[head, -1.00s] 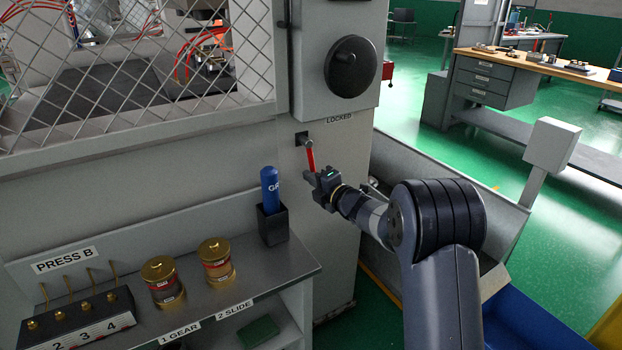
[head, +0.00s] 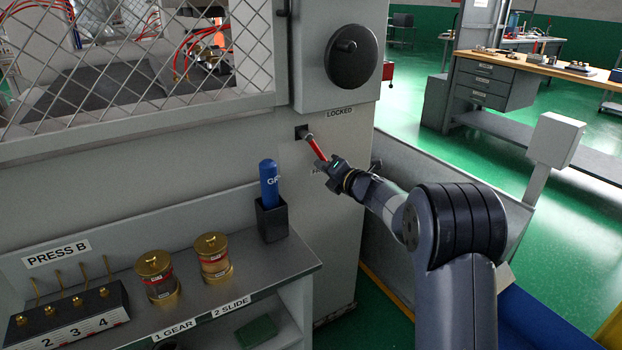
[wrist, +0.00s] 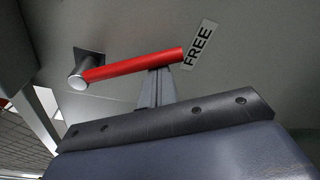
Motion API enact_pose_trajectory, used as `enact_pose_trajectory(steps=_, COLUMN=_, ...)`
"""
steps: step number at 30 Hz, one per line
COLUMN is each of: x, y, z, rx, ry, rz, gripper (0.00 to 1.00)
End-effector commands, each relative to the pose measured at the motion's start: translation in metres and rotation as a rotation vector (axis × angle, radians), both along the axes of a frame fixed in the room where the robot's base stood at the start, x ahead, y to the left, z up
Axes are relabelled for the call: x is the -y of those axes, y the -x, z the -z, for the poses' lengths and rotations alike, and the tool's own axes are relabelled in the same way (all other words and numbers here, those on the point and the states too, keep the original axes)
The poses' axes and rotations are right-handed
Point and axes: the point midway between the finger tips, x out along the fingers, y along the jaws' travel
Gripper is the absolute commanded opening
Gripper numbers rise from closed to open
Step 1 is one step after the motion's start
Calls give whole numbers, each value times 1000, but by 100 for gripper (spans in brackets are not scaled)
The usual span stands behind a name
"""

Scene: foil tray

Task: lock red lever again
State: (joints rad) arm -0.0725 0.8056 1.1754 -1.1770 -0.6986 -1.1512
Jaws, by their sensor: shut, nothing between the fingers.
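The red lever (head: 317,149) is on the grey cabinet face, below the sign LOCKED (head: 339,112). It points down and to the right from its pivot (head: 308,138). The lever also shows in the wrist view (wrist: 135,64), where its free end lies beside the sign FREE (wrist: 199,45). My gripper (head: 327,163) is at the lever's free end. In the wrist view my shut fingers (wrist: 156,88) reach up to the lever's underside near that end, touching or very close. Nothing is between them.
A black round knob (head: 351,56) is on the box above the lever. A shelf (head: 215,290) to the left holds a blue grease tube (head: 269,183) in a black holder, two brass canisters (head: 213,257) and a black block (head: 70,318). A grey trough is behind my arm.

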Motion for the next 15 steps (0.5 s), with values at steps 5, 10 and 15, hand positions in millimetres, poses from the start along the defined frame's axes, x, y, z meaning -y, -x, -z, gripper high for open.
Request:
enact_pose_trajectory(steps=5, x=13, y=-9, z=-7, rx=98, ry=141, rz=3, gripper=0)
enact_pose_trajectory(steps=10, x=23, y=-15, z=-17, rx=188, ry=274, rz=4, gripper=0)
enact_pose_trajectory(steps=15, x=31, y=-21, z=-28, rx=279, ry=409, rz=2, gripper=0)
